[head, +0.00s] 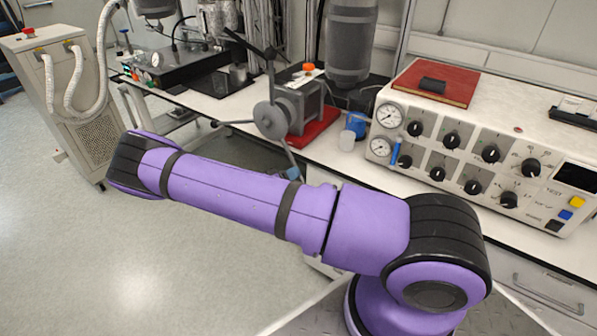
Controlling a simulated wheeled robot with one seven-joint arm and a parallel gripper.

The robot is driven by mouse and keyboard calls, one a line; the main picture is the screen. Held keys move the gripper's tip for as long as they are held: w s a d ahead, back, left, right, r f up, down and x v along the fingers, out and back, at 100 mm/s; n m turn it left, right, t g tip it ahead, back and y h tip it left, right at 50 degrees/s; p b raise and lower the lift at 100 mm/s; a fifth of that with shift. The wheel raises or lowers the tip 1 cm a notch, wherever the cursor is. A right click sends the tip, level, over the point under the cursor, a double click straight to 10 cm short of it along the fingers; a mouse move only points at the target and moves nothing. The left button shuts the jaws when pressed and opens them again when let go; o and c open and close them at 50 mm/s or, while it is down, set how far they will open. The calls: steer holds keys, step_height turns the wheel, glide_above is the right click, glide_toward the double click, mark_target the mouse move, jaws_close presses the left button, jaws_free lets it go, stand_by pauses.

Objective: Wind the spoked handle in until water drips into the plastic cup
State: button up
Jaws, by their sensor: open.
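The spoked handle (271,119) is on the left side of a grey pump-like block (303,103) that stands on a red base (318,132). It has a round grey hub with thin spokes pointing up, left and down; the lower spoke ends close behind my arm. A small whitish translucent cup (346,141) stands on the bench to the right of the red base. A blue container (356,124) is just behind it. I cannot see any water or drip. My gripper is not visible; only my purple arm shows, crossing in front of the bench.
A panel with dials and knobs (480,150) fills the right of the bench, with a red book (436,82) on top. A grey cylinder (350,42) hangs behind the block. A wheeled cabinet with hoses (62,100) stands at left. The floor (110,260) at lower left is clear.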

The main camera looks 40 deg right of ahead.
steer(key=shift+w+d, duration=0.1)
steer(key=shift+d, duration=1.5)
jaws_close()
steer(key=shift+w+f, duration=0.1)
